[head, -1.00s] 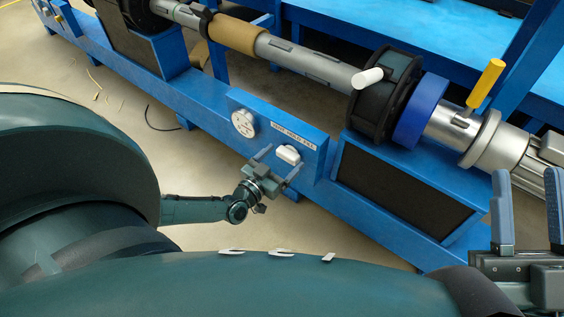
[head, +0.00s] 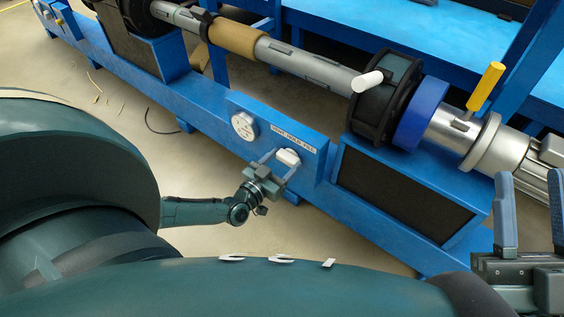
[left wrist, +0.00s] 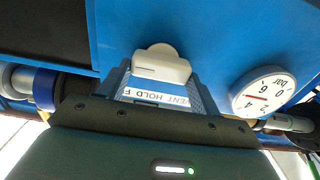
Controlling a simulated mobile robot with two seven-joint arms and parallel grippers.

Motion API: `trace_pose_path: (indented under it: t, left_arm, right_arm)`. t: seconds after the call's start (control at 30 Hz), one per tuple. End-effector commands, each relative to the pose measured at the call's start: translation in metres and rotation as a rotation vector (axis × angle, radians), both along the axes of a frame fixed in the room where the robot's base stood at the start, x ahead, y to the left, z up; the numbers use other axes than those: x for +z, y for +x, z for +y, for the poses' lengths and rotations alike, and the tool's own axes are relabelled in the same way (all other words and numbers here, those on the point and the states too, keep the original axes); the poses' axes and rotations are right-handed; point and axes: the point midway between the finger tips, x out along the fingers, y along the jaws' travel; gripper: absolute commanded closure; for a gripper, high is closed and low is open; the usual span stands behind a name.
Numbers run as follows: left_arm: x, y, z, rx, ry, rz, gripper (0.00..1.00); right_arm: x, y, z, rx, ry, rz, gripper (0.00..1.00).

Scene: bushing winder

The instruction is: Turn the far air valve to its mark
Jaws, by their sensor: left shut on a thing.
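A white air valve handle (head: 288,157) sits on the blue panel (head: 312,163), below a label strip (head: 294,137) reading VENT HOLD FILL. My left gripper (head: 277,161) is at the panel, shut on the handle with one finger on each side. In the left wrist view the handle (left wrist: 161,67) lies between the fingers, and the label (left wrist: 158,97) shows partly between them. I cannot make out a mark for the handle. My right gripper (head: 532,215) is open and empty at the right edge of the head view, away from the panel.
A round white gauge (head: 244,126) is left of the valve; the left wrist view shows its dial (left wrist: 262,95) in bar. The winder shaft (head: 310,66) runs above and behind the blue beam (head: 110,72). A yellow handle (head: 486,86) stands at the right.

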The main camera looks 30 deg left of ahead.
Motion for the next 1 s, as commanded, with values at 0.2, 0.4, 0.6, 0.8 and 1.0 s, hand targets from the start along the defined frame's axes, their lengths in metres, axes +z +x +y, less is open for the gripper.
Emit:
trace_pose_path:
  t: [0.2, 0.4, 0.6, 0.8, 1.0]
  left_arm:
    - [-0.0008, -0.0006, 0.0010, 0.002, -0.044, 0.005, 0.59]
    - [-0.0013, -0.0010, 0.0017, 0.003, -0.158, 0.015, 0.59]
    - [-0.0020, -0.0010, 0.0030, 0.003, -0.326, 0.027, 0.59]
    - [-0.0025, -0.0006, 0.0036, 0.003, -0.492, 0.041, 0.59]
    - [-0.0029, -0.0005, 0.0046, 0.002, -0.631, 0.050, 0.59]
  right_arm:
    - [0.0000, 0.0002, 0.0000, 0.000, 0.000, 0.001, 0.64]
    - [-0.0004, 0.0003, 0.0000, -0.001, -0.001, 0.005, 0.64]
    - [-0.0018, 0.0003, -0.0001, -0.001, -0.001, 0.006, 0.64]
    - [-0.0020, -0.0006, -0.0002, 0.000, 0.000, -0.007, 0.64]
    - [0.0021, -0.0005, -0.0005, -0.001, -0.001, -0.036, 0.64]
